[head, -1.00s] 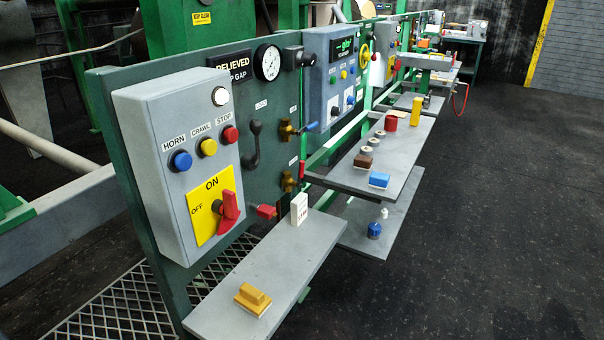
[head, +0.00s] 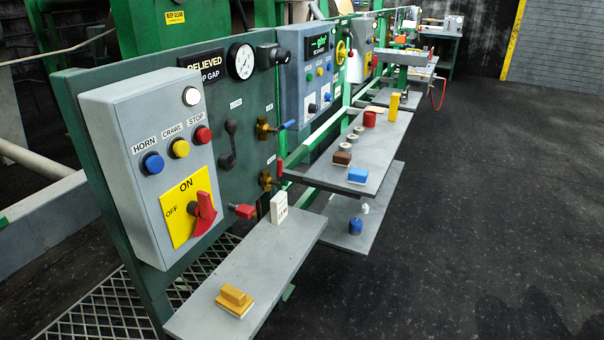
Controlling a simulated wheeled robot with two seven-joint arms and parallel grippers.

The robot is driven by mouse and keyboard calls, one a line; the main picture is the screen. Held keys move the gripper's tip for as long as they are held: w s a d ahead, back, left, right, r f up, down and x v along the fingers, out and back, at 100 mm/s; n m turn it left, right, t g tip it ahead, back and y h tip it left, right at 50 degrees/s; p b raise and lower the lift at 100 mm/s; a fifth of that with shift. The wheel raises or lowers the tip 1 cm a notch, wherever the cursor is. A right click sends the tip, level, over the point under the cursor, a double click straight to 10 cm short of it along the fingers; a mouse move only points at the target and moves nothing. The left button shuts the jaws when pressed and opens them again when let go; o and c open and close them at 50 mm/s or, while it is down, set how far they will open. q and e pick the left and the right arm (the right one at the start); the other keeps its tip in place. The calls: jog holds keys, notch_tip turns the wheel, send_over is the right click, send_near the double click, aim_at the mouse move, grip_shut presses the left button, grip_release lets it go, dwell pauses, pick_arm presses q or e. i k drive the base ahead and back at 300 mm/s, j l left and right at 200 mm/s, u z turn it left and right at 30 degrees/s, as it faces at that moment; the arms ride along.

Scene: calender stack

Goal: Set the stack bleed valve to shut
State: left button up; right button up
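Two brass valves are on the green panel right of the grey control box. The upper brass valve (head: 263,128) has a blue lever (head: 288,125) pointing right, roughly level. The lower brass valve (head: 266,180) has a red lever (head: 280,168) that looks roughly upright. The small tags by them are too small to read, so I cannot tell which is the stack bleed valve. Neither of my grippers is in view.
The control box (head: 130,205) carries a red rotary switch (head: 204,212). A red handle (head: 243,211) juts out below the valves. A grey shelf (head: 250,265) holds a yellow block (head: 234,300) and a white block (head: 279,207). The dark floor at right is clear.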

aim_at(278, 183)
jog(key=l, duration=0.8)
jog(key=l+z, duration=0.15)
jog(key=l, duration=0.6)
jog(key=i+l, duration=0.15)
jog(key=l, duration=0.6)
jog(key=l+z, duration=0.05)
